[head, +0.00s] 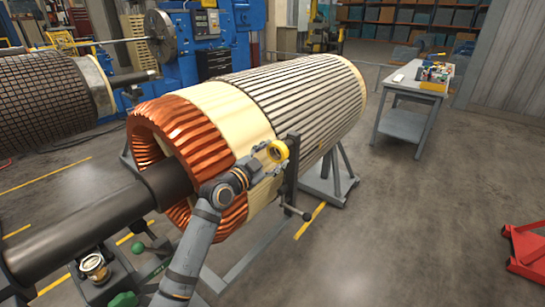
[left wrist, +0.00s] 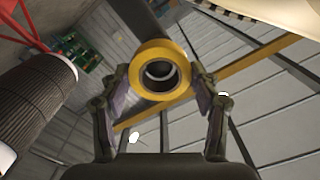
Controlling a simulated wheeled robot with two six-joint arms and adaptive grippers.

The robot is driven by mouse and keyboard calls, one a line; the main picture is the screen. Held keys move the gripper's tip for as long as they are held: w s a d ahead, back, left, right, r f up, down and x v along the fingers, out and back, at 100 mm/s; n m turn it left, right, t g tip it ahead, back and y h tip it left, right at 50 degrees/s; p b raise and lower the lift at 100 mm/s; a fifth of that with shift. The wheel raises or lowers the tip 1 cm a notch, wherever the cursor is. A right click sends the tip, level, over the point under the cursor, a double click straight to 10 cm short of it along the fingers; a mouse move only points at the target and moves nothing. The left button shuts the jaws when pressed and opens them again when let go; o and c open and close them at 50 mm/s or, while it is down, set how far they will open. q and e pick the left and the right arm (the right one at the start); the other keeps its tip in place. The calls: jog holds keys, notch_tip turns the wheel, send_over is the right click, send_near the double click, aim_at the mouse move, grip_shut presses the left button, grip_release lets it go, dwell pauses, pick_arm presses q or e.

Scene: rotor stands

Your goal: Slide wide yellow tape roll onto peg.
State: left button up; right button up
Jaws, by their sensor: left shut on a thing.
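The wide yellow tape roll (head: 284,147) is in my left gripper (head: 268,158), in front of the large rotor's side. In the left wrist view the yellow roll (left wrist: 160,49) sits between the two fingers (left wrist: 160,88), with its open hole facing the camera. The fingers press on its left and right sides. A dark upright post (head: 292,178) stands just right of the roll in the head view, with a short bar (head: 297,213) sticking out lower down. I cannot tell which part is the peg. My right gripper is not in view.
The rotor (head: 305,95) with copper windings (head: 165,128) lies on grey stands (head: 335,185). A cart (head: 128,270) holding a pale roll (head: 94,266) stands at lower left. A grey table (head: 408,125) with small items stands back right. Open floor lies to the right.

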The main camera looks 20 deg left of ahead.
pick_arm(q)
jog(key=shift+w, duration=0.2)
jog(key=shift+b+x, duration=0.7)
jog(key=shift+x, duration=0.2)
jog(key=shift+w+d, duration=0.2)
jog(key=shift+w, duration=0.1)
jog(key=shift+w+b, duration=0.25)
jog(key=shift+b, duration=0.1)
jog(key=shift+b+x, duration=0.4)
jog(key=shift+x, duration=0.35)
jog(key=shift+w+d, duration=0.1)
jog(key=o, duration=1.1)
jog(key=shift+o, duration=0.7)
